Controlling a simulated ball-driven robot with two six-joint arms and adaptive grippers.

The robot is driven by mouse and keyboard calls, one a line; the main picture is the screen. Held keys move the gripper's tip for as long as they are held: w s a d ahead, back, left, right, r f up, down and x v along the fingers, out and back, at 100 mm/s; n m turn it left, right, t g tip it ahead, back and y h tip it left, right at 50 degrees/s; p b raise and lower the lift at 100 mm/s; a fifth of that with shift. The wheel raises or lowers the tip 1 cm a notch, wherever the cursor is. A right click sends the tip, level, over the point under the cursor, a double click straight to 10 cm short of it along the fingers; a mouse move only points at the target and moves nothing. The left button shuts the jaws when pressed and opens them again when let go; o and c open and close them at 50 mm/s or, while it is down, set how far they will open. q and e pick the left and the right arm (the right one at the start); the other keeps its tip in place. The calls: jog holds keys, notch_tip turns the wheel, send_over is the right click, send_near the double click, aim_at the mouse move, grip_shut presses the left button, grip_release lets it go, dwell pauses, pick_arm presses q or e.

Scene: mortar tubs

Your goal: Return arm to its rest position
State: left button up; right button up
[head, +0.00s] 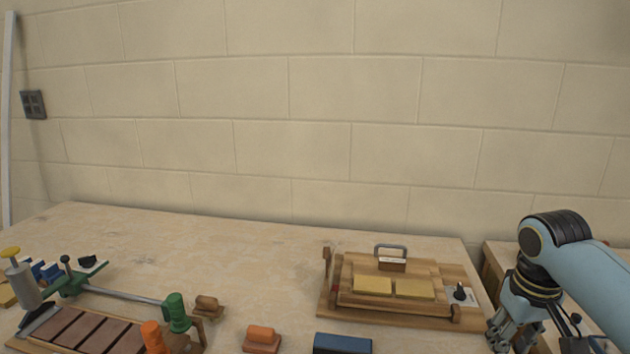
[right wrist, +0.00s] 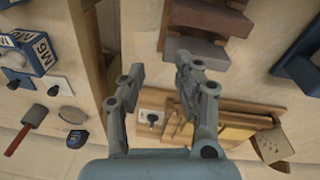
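My right arm comes in from the right in the head view, and its blue-grey gripper (head: 507,335) points down just right of the wooden fixture (head: 340,312). In the right wrist view the gripper (right wrist: 160,72) has its two fingers apart, with nothing between them. The wooden fixture, with its yellow pads and a black knob on a pale plate, shows beyond the fingers in that view (right wrist: 240,108). I cannot tell how high the gripper is above the bench. My left arm and left gripper are not in view.
The bench (head: 250,250) has free room in its middle and back. An orange-topped block (head: 262,337), a brown block (head: 208,305) and a dark blue block (head: 342,343) lie near the front. A green-handled tool (head: 120,293) stands left. A red-handled hammer (right wrist: 27,128) and an M6 box (right wrist: 35,50) are nearby.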

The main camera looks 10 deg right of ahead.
jog(key=shift+n+t, duration=0.4)
jog(key=shift+n, duration=0.1)
jog(key=s+a, duration=0.2)
jog(key=s, duration=0.1)
jog(key=s+a+f, duration=0.1)
jog(key=s, duration=0.1)
jog(key=shift+s+a+f, duration=0.1)
jog(key=shift+s+a, duration=0.15)
jog(key=shift+a, duration=0.15)
jog(key=s+a+r+n+t, duration=0.1)
jog(key=s+a+r, duration=0.2)
jog(key=s, duration=0.5)
jog(key=s+a+r+t, duration=0.1)
jog(key=s+a+r, duration=0.3)
jog(key=s, duration=0.4)
jog(key=s+d+f+g+b, duration=0.2)
jog(key=f+b, duration=0.7)
jog(key=f, duration=2.6)
jog(key=s+d+f+b, duration=0.1)
jog(key=s+f+b, duration=0.2)
jog(key=s+f, duration=0.6)
jog(key=s+d+f+b, duration=0.1)
jog(key=s+f+b, duration=0.2)
jog(key=s+f, duration=0.6)
notch_tip(320, 180, down, 5)
jog(key=shift+s+g+b, duration=0.15)
jog(key=shift+g+b, duration=0.15)
